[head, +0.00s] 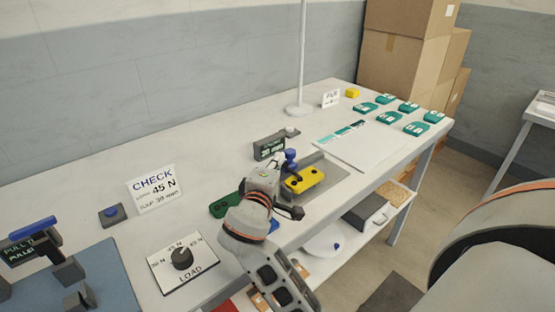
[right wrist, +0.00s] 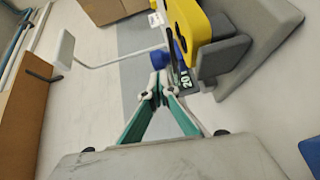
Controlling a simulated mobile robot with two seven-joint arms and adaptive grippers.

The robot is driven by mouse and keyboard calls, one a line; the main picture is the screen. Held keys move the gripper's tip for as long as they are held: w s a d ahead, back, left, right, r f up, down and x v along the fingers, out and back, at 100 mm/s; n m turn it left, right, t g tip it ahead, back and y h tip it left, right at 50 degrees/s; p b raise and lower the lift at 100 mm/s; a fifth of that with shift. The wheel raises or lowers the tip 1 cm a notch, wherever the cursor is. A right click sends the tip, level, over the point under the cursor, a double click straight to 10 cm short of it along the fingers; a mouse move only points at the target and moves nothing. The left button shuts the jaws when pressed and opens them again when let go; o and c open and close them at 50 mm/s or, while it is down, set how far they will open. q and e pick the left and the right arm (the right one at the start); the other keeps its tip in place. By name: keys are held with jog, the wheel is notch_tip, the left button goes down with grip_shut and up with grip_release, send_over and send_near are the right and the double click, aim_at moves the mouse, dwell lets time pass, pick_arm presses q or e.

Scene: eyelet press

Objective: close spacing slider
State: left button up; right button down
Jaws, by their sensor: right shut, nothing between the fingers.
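The press (head: 320,177) stands on the bench with a yellow plate (head: 303,180) and a blue knob (head: 290,156), which may be the spacing slider's handle; I cannot tell for certain. My right gripper (head: 279,160) is beside the knob at the press's left side, its fingers shut and empty. In the right wrist view, the green-sided fingers (right wrist: 160,86) meet just below a blue part (right wrist: 158,59); I cannot tell whether they touch it. The yellow part (right wrist: 191,27) and grey body show to the right. My left gripper is not in view.
A dark display (head: 269,148) stands behind the press. A green plate (head: 224,205) lies left of my right arm, near the LOAD dial (head: 182,258). A CHECK sign (head: 155,190) and a lamp stand base (head: 300,110) stand further back. Several teal pieces lie at the right end.

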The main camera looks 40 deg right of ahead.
aim_at(290, 155)
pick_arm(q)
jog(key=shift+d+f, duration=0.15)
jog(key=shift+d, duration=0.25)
pick_arm(e)
jog(key=shift+d, duration=0.25)
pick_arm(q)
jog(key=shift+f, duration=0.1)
pick_arm(e)
jog(key=shift+d, duration=0.15)
jog(key=d+p, duration=0.1)
jog(key=d, duration=0.2)
jog(key=shift+w+d+r, duration=0.1)
jog(key=shift+d+r, duration=0.05)
jog(key=shift+d, duration=0.15)
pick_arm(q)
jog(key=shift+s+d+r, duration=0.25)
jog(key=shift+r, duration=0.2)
pick_arm(e)
jog(key=shift+f, duration=0.2)
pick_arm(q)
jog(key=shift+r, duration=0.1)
